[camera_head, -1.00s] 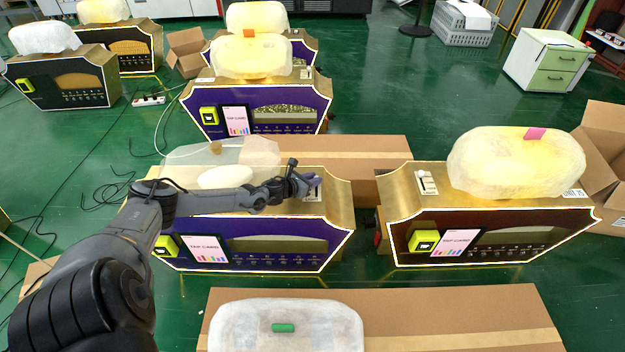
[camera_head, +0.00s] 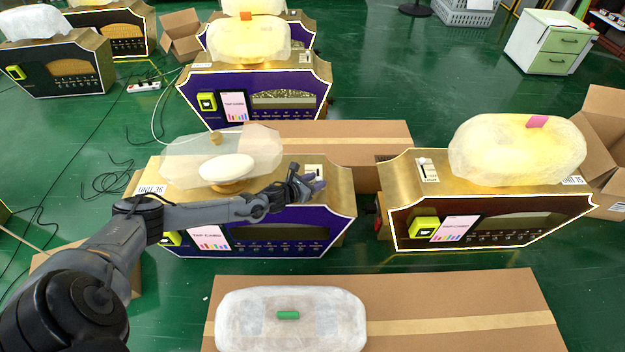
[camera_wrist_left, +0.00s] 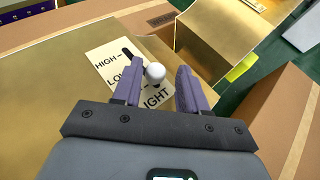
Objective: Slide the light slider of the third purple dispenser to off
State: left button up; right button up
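The third purple dispenser (camera_head: 275,235) stands nearest in the middle column, its translucent cover (camera_head: 180,165) pale and unlit. Its light slider plate (camera_head: 314,170) is on the gold top, near the right end. In the left wrist view the plate (camera_wrist_left: 106,65) reads HIGH, LOW and LIGHT, and its lower part is hidden by a finger. The white slider knob (camera_wrist_left: 155,72) shows between the fingertips, closer to the left finger; contact cannot be told. My left gripper (camera_head: 316,184) is open at the plate's front edge. My right gripper is not in view.
Two more purple dispensers (camera_head: 215,80) with yellow covers stand behind. A brown dispenser (camera_head: 400,215) with a yellow cover is to the right. Cardboard boxes lie behind (camera_head: 370,140) and in front (camera_head: 450,305). Green floor shows between the two near dispensers.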

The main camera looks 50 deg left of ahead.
pick_arm(q)
jog(key=shift+o, duration=0.2)
jog(key=shift+s+f, duration=0.1)
jog(key=shift+s, duration=0.05)
jog(key=shift+s+r, duration=0.1)
jog(key=shift+r, duration=0.1)
jog(key=p+v, duration=0.5)
jog(key=v, duration=0.4)
jog(key=shift+s+d+r+p, duration=0.15)
jog(key=shift+s+r+p, duration=0.1)
jog(key=shift+s+p, duration=0.35)
jog(key=shift+s, duration=0.1)
